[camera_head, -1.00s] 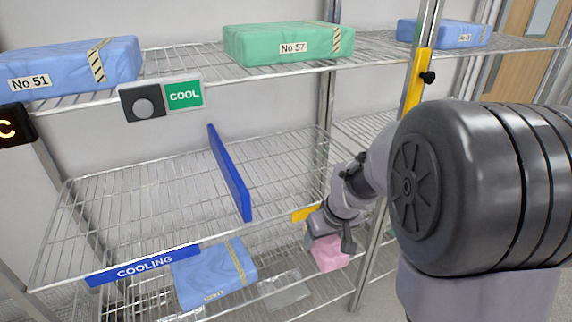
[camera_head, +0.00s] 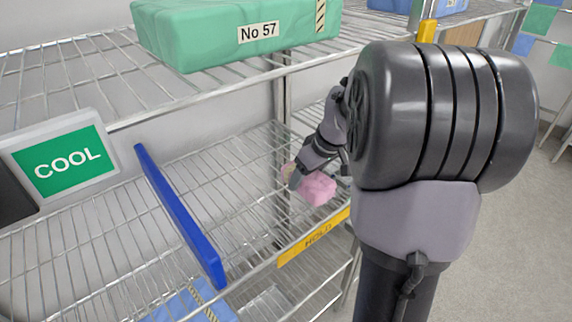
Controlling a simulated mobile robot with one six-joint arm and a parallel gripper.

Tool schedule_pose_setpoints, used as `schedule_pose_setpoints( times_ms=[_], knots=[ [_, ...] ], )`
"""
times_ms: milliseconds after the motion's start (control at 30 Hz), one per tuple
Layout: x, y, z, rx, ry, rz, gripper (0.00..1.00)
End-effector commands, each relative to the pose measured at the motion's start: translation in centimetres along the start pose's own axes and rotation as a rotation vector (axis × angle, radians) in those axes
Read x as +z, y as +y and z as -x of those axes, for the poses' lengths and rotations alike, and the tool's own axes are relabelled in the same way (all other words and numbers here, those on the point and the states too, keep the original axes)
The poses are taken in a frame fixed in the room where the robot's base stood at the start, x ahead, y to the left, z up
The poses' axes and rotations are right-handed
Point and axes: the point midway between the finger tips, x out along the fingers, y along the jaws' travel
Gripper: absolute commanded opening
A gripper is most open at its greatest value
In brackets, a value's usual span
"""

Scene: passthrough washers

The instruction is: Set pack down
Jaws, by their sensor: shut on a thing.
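A small pink pack (camera_head: 318,188) is held in my gripper (camera_head: 298,182), which is shut on it. The pack is over the right part of the middle wire shelf (camera_head: 262,165), behind the yellow HOLD label (camera_head: 315,238) on the shelf's front edge. I cannot tell whether the pack touches the wires. My fingers are small in view and partly hidden by the pack.
A blue upright divider (camera_head: 180,215) stands on the shelf to the left of the pack. A green pack No 57 (camera_head: 235,30) lies on the shelf above. A COOL sign (camera_head: 66,162) is at the left. A blue pack (camera_head: 188,304) lies lower down. The wires around the pack look clear.

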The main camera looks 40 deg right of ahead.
Motion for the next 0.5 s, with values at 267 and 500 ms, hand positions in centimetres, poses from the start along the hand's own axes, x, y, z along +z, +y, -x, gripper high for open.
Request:
schedule_pose_setpoints(
  times_ms=[267, 500],
  knots=[
    [-4.9, 6.3, -3.2, 0.001, 0.0, 0.0, 0.12],
    [-4.5, 7.2, -6.0, -0.001, -0.001, -0.001, 0.12]
  ],
)
